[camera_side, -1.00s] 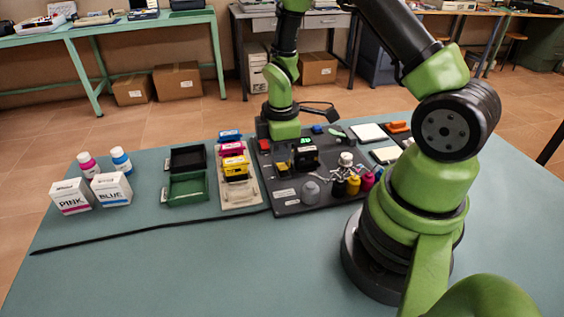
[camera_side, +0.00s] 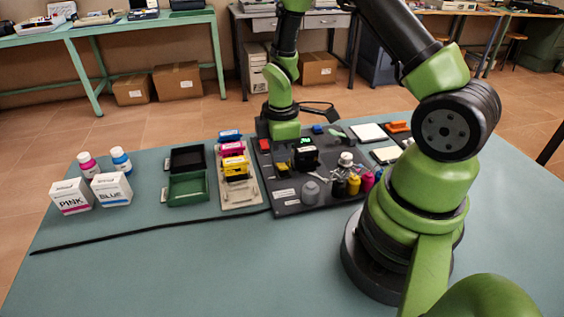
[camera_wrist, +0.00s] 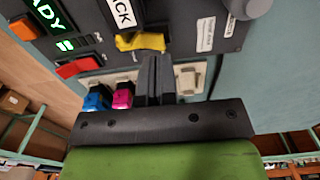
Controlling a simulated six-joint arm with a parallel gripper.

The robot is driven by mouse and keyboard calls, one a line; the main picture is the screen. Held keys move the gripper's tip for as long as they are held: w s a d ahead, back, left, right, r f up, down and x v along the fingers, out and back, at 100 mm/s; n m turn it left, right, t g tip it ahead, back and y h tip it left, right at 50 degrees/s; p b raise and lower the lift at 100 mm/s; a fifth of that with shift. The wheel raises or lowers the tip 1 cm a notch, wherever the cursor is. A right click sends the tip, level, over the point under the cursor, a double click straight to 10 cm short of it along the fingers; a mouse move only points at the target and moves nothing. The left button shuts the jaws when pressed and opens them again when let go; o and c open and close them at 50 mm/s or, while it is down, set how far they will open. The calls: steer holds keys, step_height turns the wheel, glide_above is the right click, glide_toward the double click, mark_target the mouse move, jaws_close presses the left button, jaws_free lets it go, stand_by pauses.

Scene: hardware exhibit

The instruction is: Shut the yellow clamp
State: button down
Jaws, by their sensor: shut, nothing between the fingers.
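The yellow clamp (camera_wrist: 140,41) shows in the wrist view on the dark board, just below the BLACK label. In the side view, the small yellow piece (camera_side: 282,168) left of the black display box looks like this clamp. My gripper (camera_wrist: 155,62) is shut and empty. In the wrist view its fingertips are close below the clamp, at the clamp's right half; I cannot tell whether they touch it. In the side view the fingers cannot be made out against the dark parts. Whether the clamp is open or shut is unclear.
A red lever (camera_wrist: 78,66) lies left of the fingers. Blue (camera_wrist: 97,100) and magenta (camera_wrist: 122,97) cartridges stand close below it. The black display box (camera_side: 304,158) stands beside the clamp. A grey round cap (camera_side: 310,191) and several bottles are nearer the camera.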

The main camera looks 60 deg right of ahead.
mark_target(281, 168)
steer(key=shift+f, duration=1.5)
steer(key=shift+r, duration=3.55)
steer(key=shift+r, duration=0.1)
step_height(281, 168, up, 9)
steer(key=a+m+t, duration=0.2)
steer(key=a+m, duration=0.1)
steer(key=m, duration=0.1)
steer(key=s+a+r+m+t+y, duration=0.1)
steer(key=s+a+r+m+t, duration=0.1)
steer(key=s+r, duration=0.4)
steer(key=s+a+r+m+t+y, duration=0.1)
steer(key=s+a+r+m+t, duration=0.2)
steer(key=s+a+r+m, duration=0.2)
steer(key=shift+s+a+r+m, duration=0.2)
steer(key=shift+s+r+m, duration=0.55)
steer(key=shift+m, duration=0.25)
